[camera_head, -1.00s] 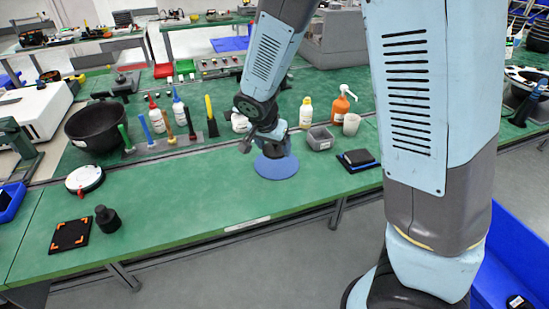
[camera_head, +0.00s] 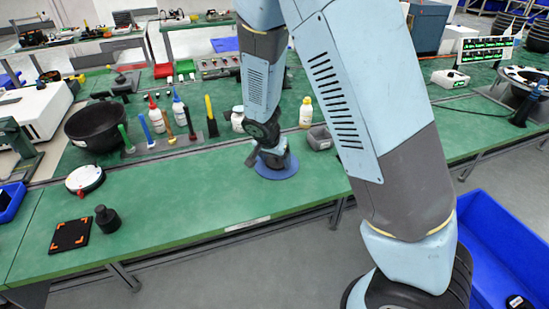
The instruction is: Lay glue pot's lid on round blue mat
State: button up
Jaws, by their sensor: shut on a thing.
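The round blue mat (camera_head: 280,175) lies flat on the green bench, near the middle of the view. My gripper (camera_head: 274,163) points down right over the mat and covers its middle and back. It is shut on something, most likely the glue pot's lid. My wrist hides the lid and the fingertips, so I cannot tell whether the lid touches the mat. A small white pot (camera_head: 238,119), probably the glue pot, stands behind and left of the mat, partly hidden by my arm.
A grey bin (camera_head: 320,138) and a yellow-white bottle (camera_head: 306,112) stand right of my forearm. A rack of upright tools (camera_head: 165,145) and a black bowl (camera_head: 92,127) stand to the left. The bench between the mat and the black weight (camera_head: 107,219) is clear.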

jog(key=shift+s+f, duration=0.15)
jog(key=shift+f, duration=0.1)
jog(key=shift+s+f, duration=0.3)
jog(key=o, duration=0.9)
jog(key=shift+o, duration=0.2)
jog(key=shift+w+r, duration=0.25)
jog(key=shift+r, duration=0.25)
jog(key=v, duration=1.2)
jog(key=shift+w+r, duration=0.1)
jog(key=shift+r, duration=0.1)
